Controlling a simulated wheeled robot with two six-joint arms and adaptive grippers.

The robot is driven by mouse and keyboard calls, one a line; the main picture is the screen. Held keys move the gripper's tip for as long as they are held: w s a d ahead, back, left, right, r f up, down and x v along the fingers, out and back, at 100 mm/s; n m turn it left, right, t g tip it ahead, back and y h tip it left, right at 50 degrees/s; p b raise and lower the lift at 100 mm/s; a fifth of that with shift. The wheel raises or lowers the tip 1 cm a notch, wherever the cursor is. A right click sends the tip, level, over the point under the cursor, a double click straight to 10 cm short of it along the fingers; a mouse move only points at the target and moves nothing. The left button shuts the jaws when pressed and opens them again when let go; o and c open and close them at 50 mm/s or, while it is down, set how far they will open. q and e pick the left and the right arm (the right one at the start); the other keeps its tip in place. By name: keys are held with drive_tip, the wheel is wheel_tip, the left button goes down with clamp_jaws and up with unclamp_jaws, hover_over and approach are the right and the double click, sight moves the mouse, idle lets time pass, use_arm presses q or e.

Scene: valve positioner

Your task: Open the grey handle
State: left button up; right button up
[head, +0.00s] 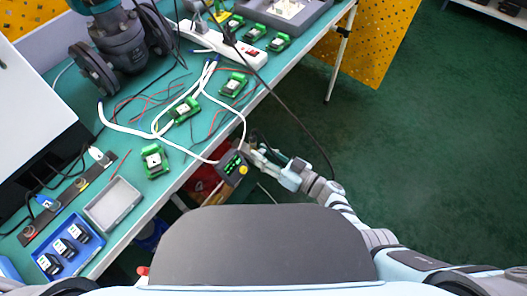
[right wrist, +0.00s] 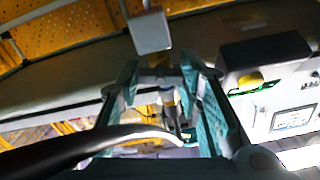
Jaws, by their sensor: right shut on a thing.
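My right gripper (head: 258,152) is at the right edge of the green table, beside a dark device with a green display (head: 233,165). In the right wrist view its two teal-padded fingers (right wrist: 160,78) stand on either side of a narrow part. A grey square-ended piece, which I take as the grey handle (right wrist: 151,33), shows just beyond the fingertips. The gripper is shut on it, though the exact contact is hard to see. In the head view the handle is too small to make out. My left gripper is not in view.
The dark device's yellow knob (right wrist: 250,80) is close to the right finger. A black cable (right wrist: 80,145) crosses the wrist view low on the left. White hoses (head: 140,131), green modules (head: 184,109) and a grey tray (head: 114,204) lie on the table. The green floor (head: 420,150) at right is clear.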

drive_tip(key=o, duration=1.2)
drive_tip(key=v, duration=1.2)
